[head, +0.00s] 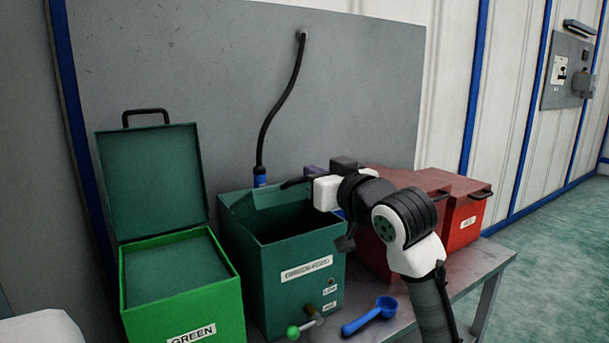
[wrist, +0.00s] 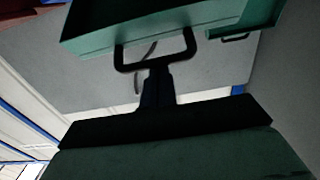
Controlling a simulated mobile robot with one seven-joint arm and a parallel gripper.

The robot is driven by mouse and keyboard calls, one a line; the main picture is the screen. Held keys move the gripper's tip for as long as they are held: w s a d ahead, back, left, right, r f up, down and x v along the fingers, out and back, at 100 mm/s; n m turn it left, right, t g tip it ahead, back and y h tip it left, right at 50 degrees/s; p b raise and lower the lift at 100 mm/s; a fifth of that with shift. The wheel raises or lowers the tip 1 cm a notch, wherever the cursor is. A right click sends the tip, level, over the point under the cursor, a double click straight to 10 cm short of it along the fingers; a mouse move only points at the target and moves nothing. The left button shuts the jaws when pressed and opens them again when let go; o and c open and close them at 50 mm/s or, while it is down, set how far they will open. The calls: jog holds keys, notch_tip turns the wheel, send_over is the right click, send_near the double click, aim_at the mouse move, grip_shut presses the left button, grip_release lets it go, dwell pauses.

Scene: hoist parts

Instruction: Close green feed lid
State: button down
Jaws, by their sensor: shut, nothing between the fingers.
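The dark green box (head: 305,250) labelled as green feed stands on the bench, open at the top, its inside dark. Its green lid (head: 262,198) is raised and tilted along the back of the opening. In the wrist view the lid's edge (wrist: 160,32) shows with a black loop handle (wrist: 122,55). My gripper (head: 290,184) is shut and empty, close to the lid's upper edge. In the wrist view its fingers (wrist: 157,78) overlap the handle; I cannot tell whether they touch it.
A bright green bin (head: 180,290) with its lid (head: 150,180) standing open is at left. Red boxes (head: 465,215) stand at right behind my arm. A blue scoop (head: 370,315) and a green-knobbed valve (head: 300,328) are at the front. A black hose (head: 280,95) hangs behind.

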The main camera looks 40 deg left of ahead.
jog(key=s+d+f+y+b, duration=0.1)
jog(key=d+f+y+b, duration=0.2)
jog(key=f+b, duration=0.5)
jog(key=shift+d+f+t, duration=0.15)
jog(key=shift+f+t, duration=0.25)
jog(key=shift+f, duration=2.05)
